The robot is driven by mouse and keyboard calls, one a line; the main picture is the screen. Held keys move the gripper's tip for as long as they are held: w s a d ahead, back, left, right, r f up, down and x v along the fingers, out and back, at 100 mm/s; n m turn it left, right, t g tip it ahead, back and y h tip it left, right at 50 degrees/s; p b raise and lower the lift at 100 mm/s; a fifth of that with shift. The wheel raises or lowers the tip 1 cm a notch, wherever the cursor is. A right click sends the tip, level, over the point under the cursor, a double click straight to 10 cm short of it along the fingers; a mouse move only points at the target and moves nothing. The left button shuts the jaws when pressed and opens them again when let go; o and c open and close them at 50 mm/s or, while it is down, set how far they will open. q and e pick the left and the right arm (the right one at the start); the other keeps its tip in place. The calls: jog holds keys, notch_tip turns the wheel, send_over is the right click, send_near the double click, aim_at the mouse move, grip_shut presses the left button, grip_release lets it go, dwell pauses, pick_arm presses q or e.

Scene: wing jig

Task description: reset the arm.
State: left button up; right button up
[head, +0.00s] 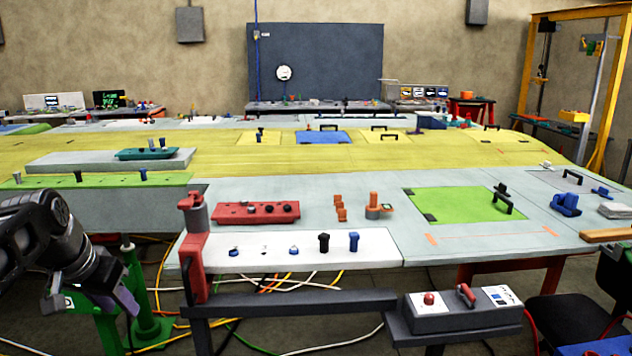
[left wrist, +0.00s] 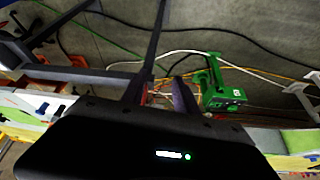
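My left gripper (head: 92,300) hangs at the lower left in the head view, in front of the bench's left part and beside a green stand (head: 148,325). It points down and holds nothing that I can see. In the left wrist view its two fingers (left wrist: 160,92) stand apart with floor and cables behind them, so it is open and empty. My right gripper is not visible in either view.
The wing-shaped bench (head: 330,185) fills the middle, with a green panel (head: 462,204) and a red block (head: 256,212) on it. A red clamp post (head: 194,262) and a dark rail (head: 290,302) stand right of the gripper. A control box (head: 458,312) sits at front right. Cables lie on the floor.

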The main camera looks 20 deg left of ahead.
pick_arm(q)
jog(key=w+d+f+n+t, duration=0.1)
jog(key=w+d+f+t, duration=0.25)
jog(key=w+f, duration=0.7)
jog(key=w+d+f+g+h, duration=0.1)
jog(key=w+d+f, duration=0.1)
jog(key=d+f, duration=0.55)
jog(key=w+d+f, duration=0.2)
jog(key=d+f, duration=0.4)
jog(key=f, duration=0.3)
jog(key=s+d+f+g+h, duration=0.2)
jog(key=s+d+f, duration=0.8)
jog(key=d+f, duration=0.35)
jog(key=s+d+f+g, duration=0.1)
jog(key=s+d+f, duration=0.2)
jog(key=s, duration=0.3)
jog(key=s+d+f+g+h, duration=0.1)
jog(key=s+d+f+g, duration=0.1)
jog(key=s, duration=0.4)
jog(key=s+d+f+m+g+h, duration=0.1)
jog(key=s+d+f+g, duration=0.1)
jog(key=s+d+f, duration=0.2)
jog(key=shift+s+d+f, duration=0.35)
jog(key=shift+s+d, duration=0.75)
